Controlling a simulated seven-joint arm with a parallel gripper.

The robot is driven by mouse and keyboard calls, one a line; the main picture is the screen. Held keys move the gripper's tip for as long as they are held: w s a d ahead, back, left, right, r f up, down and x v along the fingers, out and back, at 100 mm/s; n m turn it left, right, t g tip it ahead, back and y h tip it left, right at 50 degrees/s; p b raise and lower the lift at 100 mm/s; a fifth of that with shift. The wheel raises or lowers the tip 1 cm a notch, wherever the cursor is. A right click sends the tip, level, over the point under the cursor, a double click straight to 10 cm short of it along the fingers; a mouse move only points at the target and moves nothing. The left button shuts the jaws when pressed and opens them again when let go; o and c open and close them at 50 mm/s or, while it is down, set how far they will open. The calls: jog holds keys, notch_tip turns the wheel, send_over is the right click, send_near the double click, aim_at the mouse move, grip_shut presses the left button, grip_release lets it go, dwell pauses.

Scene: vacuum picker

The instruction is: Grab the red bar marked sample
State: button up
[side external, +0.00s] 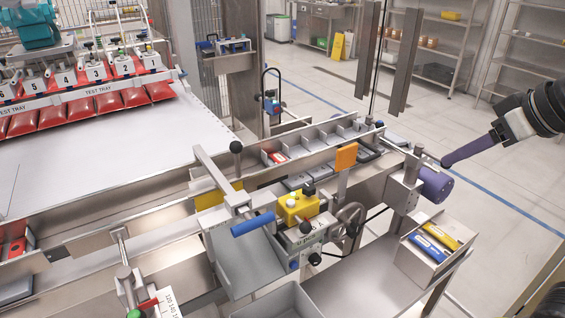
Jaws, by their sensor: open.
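A small red bar with a white patch (277,157) lies in the left end of the long divided metal tray behind the yellow block; its lettering is too small to read. A second red piece with a pale mark (17,248) lies in a bin at the far left edge. I cannot tell which one is marked sample. My arm reaches in from the right edge, and my gripper (447,162) is at its narrow purple end, open and empty. It is right of the divided tray and well apart from both red pieces. Its separate fingers are hard to make out.
A yellow block (298,207), a blue-handled lever (252,224) and a handwheel (350,218) stand in front of the divided tray. An orange plate (346,156) rises at its front edge. A box (421,262) with blue and yellow bars is at the lower right.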

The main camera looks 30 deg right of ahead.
jog(key=w+a+r, duration=0.1)
jog(key=w+r, duration=0.2)
jog(key=w, duration=0.4)
jog(key=w+a+r, duration=0.1)
jog(key=w+r, duration=0.1)
jog(key=w, duration=0.4)
jog(key=n+g, duration=0.1)
jog(key=g, duration=0.1)
send_over(283, 160)
jog(key=s, duration=0.4)
notch_tip(283, 160, down, 19)
jog(key=shift+f, duration=0.15)
jog(key=shift+x, duration=3.15)
jog(key=shift+s, duration=0.1)
grip_shut()
